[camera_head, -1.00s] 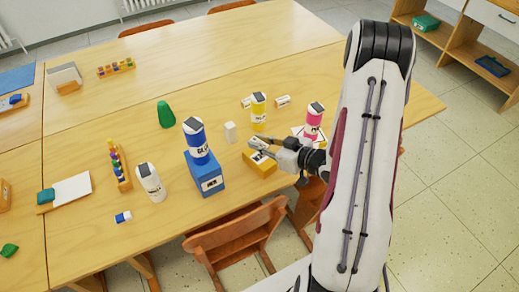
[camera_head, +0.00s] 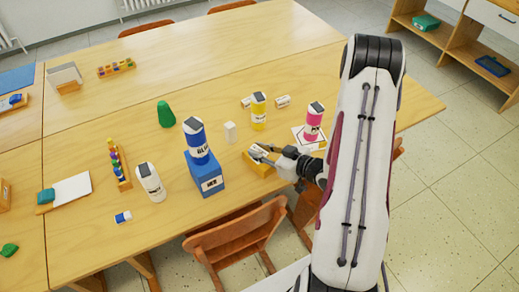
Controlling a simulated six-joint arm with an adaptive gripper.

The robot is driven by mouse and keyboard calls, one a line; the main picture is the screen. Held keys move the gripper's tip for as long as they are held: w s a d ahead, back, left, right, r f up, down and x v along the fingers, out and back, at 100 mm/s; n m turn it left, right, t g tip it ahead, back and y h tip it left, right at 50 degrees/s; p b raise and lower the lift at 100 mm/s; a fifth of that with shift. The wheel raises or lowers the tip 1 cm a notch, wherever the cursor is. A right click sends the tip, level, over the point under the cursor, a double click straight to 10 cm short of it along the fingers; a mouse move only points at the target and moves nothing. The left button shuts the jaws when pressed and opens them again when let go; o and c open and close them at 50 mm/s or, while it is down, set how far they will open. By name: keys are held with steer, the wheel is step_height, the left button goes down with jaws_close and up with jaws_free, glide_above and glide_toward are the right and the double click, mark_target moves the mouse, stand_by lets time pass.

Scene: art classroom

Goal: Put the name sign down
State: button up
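My gripper (camera_head: 262,153) is at the yellow block (camera_head: 262,168) near the table's front edge, with its fingertips over the block's top. A small pale piece with dark marks, which looks like the name sign (camera_head: 256,150), is between or just under the fingertips. The fingers cover part of it, so I cannot tell whether they grip it or whether it rests on the block. Other small white pieces are on the table: one stands upright (camera_head: 230,132), and two lie near the yellow bottle (camera_head: 259,111), one at its left (camera_head: 246,102) and one at its right (camera_head: 283,101).
A blue bottle (camera_head: 196,143) stands on a blue block (camera_head: 207,178), left of my gripper.

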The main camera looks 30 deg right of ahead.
steer(key=shift+o, duration=1.1)
steer(key=shift+r, duration=0.2)
steer(key=v, duration=1.2)
steer(key=shift+w, duration=0.1)
